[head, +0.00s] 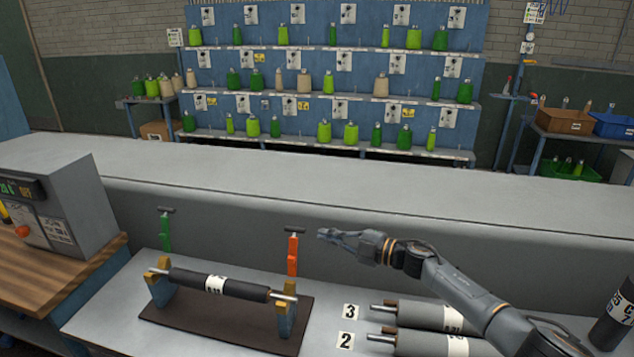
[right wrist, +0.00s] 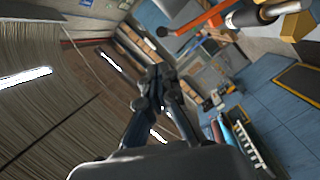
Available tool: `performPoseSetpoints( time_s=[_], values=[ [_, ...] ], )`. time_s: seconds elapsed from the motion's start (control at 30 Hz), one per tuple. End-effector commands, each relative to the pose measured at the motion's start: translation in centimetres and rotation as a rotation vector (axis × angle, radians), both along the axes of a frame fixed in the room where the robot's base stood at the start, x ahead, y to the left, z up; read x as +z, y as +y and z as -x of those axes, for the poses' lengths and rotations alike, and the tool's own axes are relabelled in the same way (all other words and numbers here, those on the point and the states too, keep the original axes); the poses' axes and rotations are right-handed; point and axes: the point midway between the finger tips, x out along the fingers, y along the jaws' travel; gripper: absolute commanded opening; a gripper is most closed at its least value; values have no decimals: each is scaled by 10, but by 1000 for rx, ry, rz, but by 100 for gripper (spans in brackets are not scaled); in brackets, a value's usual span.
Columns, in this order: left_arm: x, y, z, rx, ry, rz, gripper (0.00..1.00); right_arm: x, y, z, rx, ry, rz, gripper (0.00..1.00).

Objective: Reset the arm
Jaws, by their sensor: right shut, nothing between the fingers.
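My right gripper (head: 326,234) is shut and empty, in the air just right of an orange-handled tool (head: 292,255). It also shows in the right wrist view (right wrist: 158,72), with its fingers together. My right arm comes in from the lower right of the head view. A dark roller (head: 190,280) with a white label rests across a stand (head: 285,310) with yellow-topped supports. A green-handled tool (head: 165,232) stands behind the stand's left end. My left gripper does not show in the head view.
Grey rollers (head: 425,314) lie on the bench by number cards 3 (head: 350,311) and 2 (head: 345,340), under my right arm. A long grey ledge (head: 300,195) runs behind. A control box (head: 60,205) stands at left. Racks of green bobbins (head: 330,85) are far back.

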Motion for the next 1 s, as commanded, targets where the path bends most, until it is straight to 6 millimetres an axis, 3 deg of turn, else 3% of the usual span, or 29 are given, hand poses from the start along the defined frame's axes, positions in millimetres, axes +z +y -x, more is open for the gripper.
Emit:
performPoseSetpoints(
  time_s=[0.03, 0.13, 0.27, 0.47, 0.6, 0.7, 0.8, 1.0],
  values=[
    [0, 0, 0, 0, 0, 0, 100, -14, 19, 11, -31, 23, -49, 0],
    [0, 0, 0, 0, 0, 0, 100, -33, 42, 29, -164, 84, -165, 0],
    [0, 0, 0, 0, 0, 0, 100, -59, 46, 59, -388, 221, -294, 0],
    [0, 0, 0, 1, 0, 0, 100, -111, 9, 131, -747, 533, -391, 0],
    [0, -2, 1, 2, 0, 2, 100, -150, -32, 210, -980, 802, -383, 0],
    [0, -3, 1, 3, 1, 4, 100, -169, -57, 269, -1105, 975, -346, 0],
    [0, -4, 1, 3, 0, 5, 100, -178, -74, 315, -1184, 1096, -306, 0],
    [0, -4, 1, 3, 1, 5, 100, -183, -96, 383, -1279, 1262, -238, 0]
  ],
)
